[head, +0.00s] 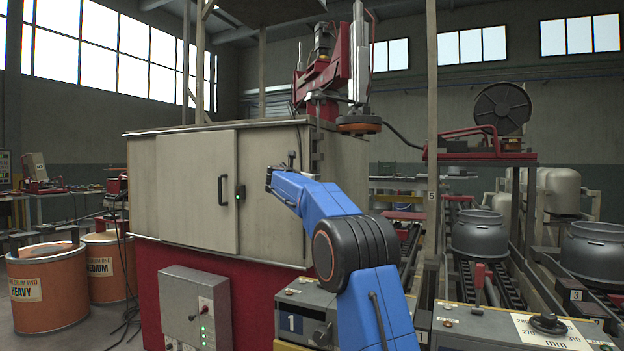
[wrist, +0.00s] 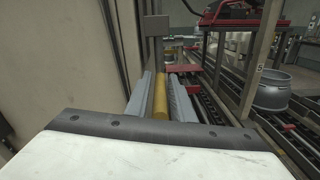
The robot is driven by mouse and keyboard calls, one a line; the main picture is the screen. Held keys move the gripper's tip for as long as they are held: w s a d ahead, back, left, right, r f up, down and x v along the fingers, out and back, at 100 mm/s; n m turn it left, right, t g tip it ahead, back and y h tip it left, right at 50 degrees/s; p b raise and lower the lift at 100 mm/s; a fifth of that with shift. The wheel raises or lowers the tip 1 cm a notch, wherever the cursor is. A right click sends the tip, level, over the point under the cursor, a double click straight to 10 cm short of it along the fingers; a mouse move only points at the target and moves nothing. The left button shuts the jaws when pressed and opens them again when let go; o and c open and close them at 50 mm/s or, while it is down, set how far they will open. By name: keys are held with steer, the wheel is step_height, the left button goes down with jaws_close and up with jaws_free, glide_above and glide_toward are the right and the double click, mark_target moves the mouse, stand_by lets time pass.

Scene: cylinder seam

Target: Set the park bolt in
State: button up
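My gripper (head: 269,180) is at the end of my blue arm, in front of the pale cabinet near its right corner. In the wrist view its two grey fingers (wrist: 160,95) stand apart. A yellow, rounded bar (wrist: 160,98) shows in the gap between them; I cannot tell whether they grip it or it lies beyond. No yellow bar shows at the gripper in the head view. A small dark upright handle (head: 291,158) shows on the cabinet just above my arm; I cannot tell if it is the park bolt. No other part is clearly the bolt.
The cabinet (head: 180,185) has a sliding door with a black handle. Its wall runs close along the left of the wrist view. Consoles (head: 300,318) stand low in front. Roller tracks with metal drums (head: 480,236) lie to the right. A red lifting machine (head: 330,75) stands above the cabinet.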

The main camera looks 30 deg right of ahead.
steer(key=v, duration=1.7)
steer(key=shift+s+a+f, duration=0.1)
steer(key=shift+a, duration=0.05)
steer(key=s+f+m+g+y, duration=0.15)
steer(key=s+f+m, duration=0.35)
steer(key=s, duration=0.5)
steer(key=s+f+m+g+y, duration=0.1)
steer(key=s+f+m+y, duration=0.15)
steer(key=s+f, duration=0.55)
steer(key=s+f+m+g+y, duration=0.2)
steer(key=s+f+m, duration=0.25)
steer(key=s, duration=0.65)
steer(key=s+a+f+m+g+y, duration=0.1)
steer(key=s+a+f+m+y, duration=0.3)
steer(key=s+f, duration=0.9)
steer(key=s+a+f+m+y, duration=0.4)
steer(key=s+a+f+m, duration=0.3)
steer(key=s+f, duration=0.6)
steer(key=s+a, duration=0.2)
steer(key=s, duration=0.1)
steer(key=shift+a+g, duration=0.3)
steer(key=shift+g, duration=0.05)
steer(key=shift+s, duration=0.1)
